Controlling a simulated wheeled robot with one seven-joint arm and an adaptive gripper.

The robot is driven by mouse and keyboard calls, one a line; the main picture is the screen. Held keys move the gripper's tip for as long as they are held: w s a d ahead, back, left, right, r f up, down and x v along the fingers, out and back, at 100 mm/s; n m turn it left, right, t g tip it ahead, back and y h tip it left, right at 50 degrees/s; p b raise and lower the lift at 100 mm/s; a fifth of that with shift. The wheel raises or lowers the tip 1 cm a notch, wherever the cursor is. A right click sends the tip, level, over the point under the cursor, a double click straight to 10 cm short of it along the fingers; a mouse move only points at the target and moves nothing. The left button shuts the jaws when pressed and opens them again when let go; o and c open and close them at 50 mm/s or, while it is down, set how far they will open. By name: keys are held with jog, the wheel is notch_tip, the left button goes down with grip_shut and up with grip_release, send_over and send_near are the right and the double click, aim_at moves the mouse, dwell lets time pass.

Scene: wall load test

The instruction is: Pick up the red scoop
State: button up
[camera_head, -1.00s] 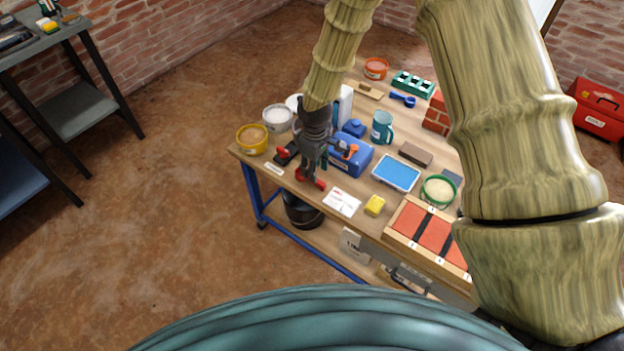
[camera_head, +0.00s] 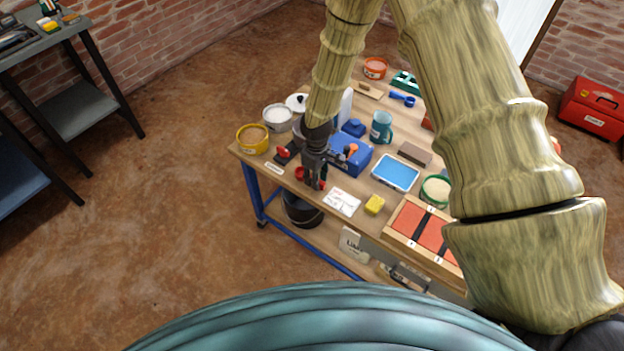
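The red scoop (camera_head: 299,173) lies at the near left edge of the workbench. Its rounded end shows left of my gripper, and a bit of red shows at the right; the middle is hidden behind the fingers. My gripper (camera_head: 312,181) is dark and points down over the scoop, with its fingers at about the scoop's height. I cannot tell whether the fingers are closed on it.
A black item with a red part (camera_head: 283,153) lies just left of my gripper. A blue box (camera_head: 352,158) stands close to its right. A yellow tub (camera_head: 252,138) stands at the left corner.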

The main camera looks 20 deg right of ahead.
grip_shut()
jog(key=shift+r, duration=0.1)
jog(key=shift+r+b, duration=0.3)
jog(key=shift+r, duration=1.1)
jog(key=shift+s+a+r, duration=0.15)
jog(key=shift+a+r, duration=0.05)
jog(key=shift+r, duration=0.1)
jog(key=s+a+r+b, duration=0.1)
jog(key=s+a+b, duration=0.1)
jog(key=s+a, duration=0.8)
jog(key=shift+a+r, duration=0.25)
jog(key=shift+a, duration=0.7)
